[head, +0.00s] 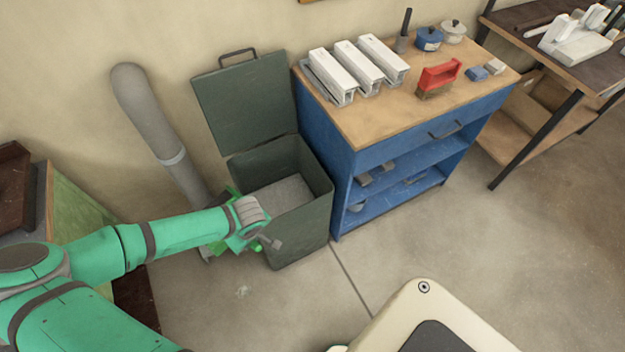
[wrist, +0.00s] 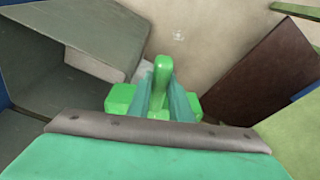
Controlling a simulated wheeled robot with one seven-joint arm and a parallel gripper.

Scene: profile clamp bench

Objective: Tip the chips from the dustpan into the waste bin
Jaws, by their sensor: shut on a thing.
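The waste bin (head: 304,235) is dark green and stands on the floor, its lid (head: 240,105) open and leaning back. A pale grey surface (head: 285,193) shows inside it; I cannot tell whether it is chips. My gripper (head: 243,238) is at the bin's front left edge, and my wrist partly hides it. In the wrist view my gripper (wrist: 160,98) is shut on a bright green part (wrist: 162,70), apparently the dustpan's handle. The dustpan's pan is mostly hidden, with bright green edges (head: 233,192) beside my wrist. I see no chips in it. The bin (wrist: 85,38) fills the upper left there.
A grey duct (head: 150,115) rises behind my arm. A pale mark (head: 243,291) is on the floor.

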